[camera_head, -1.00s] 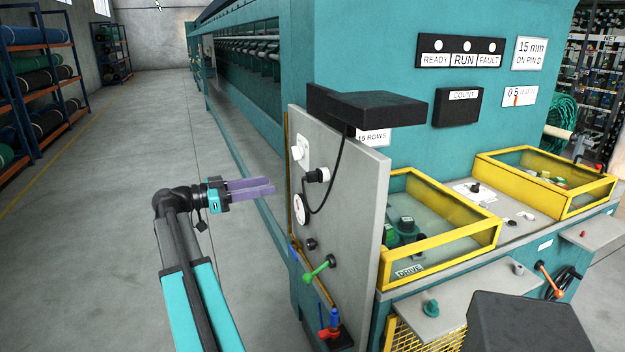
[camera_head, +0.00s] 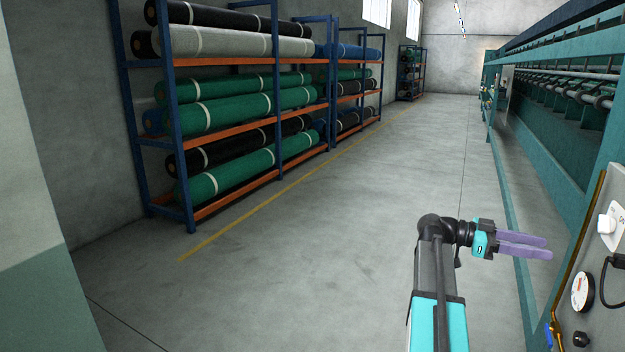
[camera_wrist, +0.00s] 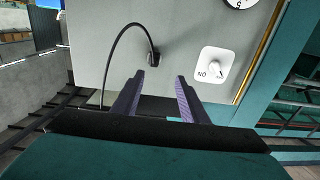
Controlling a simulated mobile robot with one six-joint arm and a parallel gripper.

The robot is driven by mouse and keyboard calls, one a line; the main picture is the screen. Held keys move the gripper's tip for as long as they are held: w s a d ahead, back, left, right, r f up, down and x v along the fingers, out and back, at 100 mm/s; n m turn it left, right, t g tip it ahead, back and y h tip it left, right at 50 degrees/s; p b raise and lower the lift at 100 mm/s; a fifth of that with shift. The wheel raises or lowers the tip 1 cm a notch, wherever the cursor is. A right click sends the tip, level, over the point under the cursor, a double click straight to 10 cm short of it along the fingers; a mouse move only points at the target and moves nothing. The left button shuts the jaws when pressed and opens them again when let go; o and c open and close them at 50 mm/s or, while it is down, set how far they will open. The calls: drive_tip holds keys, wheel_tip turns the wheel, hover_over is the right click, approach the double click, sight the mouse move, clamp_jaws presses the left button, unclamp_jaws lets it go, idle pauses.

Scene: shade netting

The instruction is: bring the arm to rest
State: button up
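My gripper (camera_head: 549,247) is at the lower right of the head view, with its two purple fingers pointing right toward the grey machine panel (camera_head: 611,285). In the wrist view my gripper (camera_wrist: 155,80) has its two fingers apart with nothing between them, so it is open and empty. Beyond the fingertips the wrist view shows the grey panel (camera_wrist: 180,20), a black plug with a cable (camera_wrist: 152,58) and a white switch (camera_wrist: 214,66) marked "NO". No contact with the panel shows. My arm is bent, with its teal link rising from the bottom edge.
A blue and orange rack (camera_head: 190,140) with several netting rolls stands along the left wall. A long teal machine (camera_head: 560,130) runs along the right. The grey floor aisle (camera_head: 330,240) between them is clear, with a yellow line (camera_head: 270,205) near the rack.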

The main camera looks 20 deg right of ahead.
drive_tip(key=w+a+f+n+t+h, duration=0.1)
drive_tip(key=w+a+f+n, duration=0.1)
drive_tip(key=w+a+f, duration=0.3)
drive_tip(key=w+a+f+n+t+h, duration=0.1)
drive_tip(key=w+a+f+n, duration=0.15)
drive_tip(key=f, duration=0.45)
drive_tip(key=w+a+f+n+t, duration=0.1)
drive_tip(key=w+a+f+t, duration=0.1)
drive_tip(key=w+f, duration=0.35)
drive_tip(key=a+f+n+t+y, duration=0.1)
drive_tip(key=a+f+n+t, duration=0.15)
drive_tip(key=a+f, duration=0.65)
drive_tip(key=a+f+n+t, duration=0.1)
drive_tip(key=a+f+n, duration=0.35)
drive_tip(key=f, duration=0.85)
drive_tip(key=s+a+f+n+y, duration=0.35)
drive_tip(key=s+a+f, duration=0.25)
drive_tip(key=a+f, duration=0.4)
drive_tip(key=s+a+f+n+y, duration=0.2)
drive_tip(key=s+a+f+n, duration=0.25)
drive_tip(key=a+f, duration=0.55)
drive_tip(key=s+a+f+n+y, duration=0.3)
drive_tip(key=s+a+f, duration=0.1)
drive_tip(key=a, duration=0.4)
drive_tip(key=s+a+f+n+y, duration=0.4)
drive_tip(key=s+a+f, duration=0.1)
drive_tip(key=a, duration=0.3)
drive_tip(key=shift+y, duration=0.25)
